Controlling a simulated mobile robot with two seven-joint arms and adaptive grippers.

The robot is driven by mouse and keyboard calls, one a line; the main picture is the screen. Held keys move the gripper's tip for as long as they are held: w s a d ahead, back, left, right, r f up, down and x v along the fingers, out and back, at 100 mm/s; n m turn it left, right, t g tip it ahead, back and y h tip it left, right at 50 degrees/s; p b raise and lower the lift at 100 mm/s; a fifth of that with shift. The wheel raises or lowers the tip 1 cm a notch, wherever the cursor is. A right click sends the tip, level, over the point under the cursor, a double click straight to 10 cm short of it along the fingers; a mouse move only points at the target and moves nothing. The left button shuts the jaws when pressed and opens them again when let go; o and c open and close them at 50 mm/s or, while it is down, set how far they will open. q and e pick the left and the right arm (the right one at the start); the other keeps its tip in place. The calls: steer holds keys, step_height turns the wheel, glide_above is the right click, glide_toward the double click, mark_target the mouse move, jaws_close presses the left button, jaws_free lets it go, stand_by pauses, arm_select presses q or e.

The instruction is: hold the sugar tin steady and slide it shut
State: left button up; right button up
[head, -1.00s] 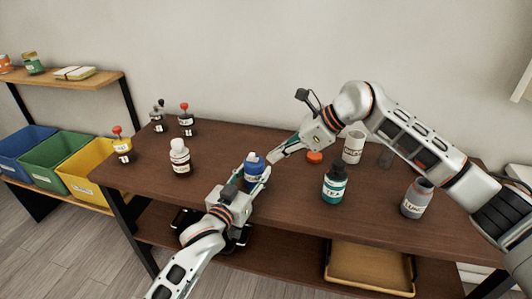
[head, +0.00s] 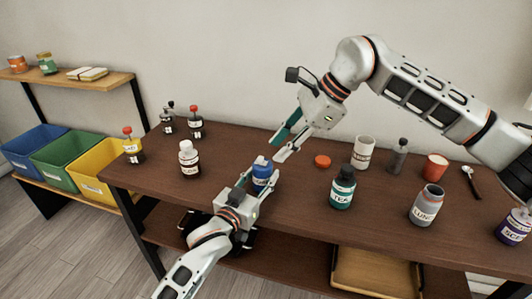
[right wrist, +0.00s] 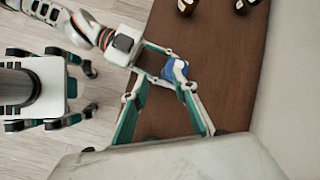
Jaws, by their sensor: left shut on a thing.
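A small blue tin with a pale label (head: 262,173) stands upright on the brown table near its front edge. I take it for the sugar tin, but its label is too small to read. My left gripper (head: 259,181) is shut around its sides from the front. The blue top also shows in the right wrist view (right wrist: 174,69), with a whitish patch on it. My right gripper (head: 278,150) is open and empty, just above and behind the tin. In the right wrist view its fingers are spread, with the tin near their tips.
An orange-red lid (head: 322,161) lies right of the tin. A teal TEA jar (head: 342,188), a white canister (head: 362,153) and a grey jar (head: 426,206) stand further right. The table between bottle and tin is clear.

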mark_target(260, 158)
steer(key=a+r+n+t+h, duration=0.35)
steer(key=a+n+h, duration=0.4)
steer(key=n, duration=0.45)
steer(key=shift+g+h, duration=0.25)
steer(key=shift+g, duration=0.1)
steer(key=x, duration=1.1)
steer(key=shift+w+d+r, duration=0.1)
steer(key=shift+w+d, duration=0.2)
steer(key=shift+c, duration=0.4)
jaws_close()
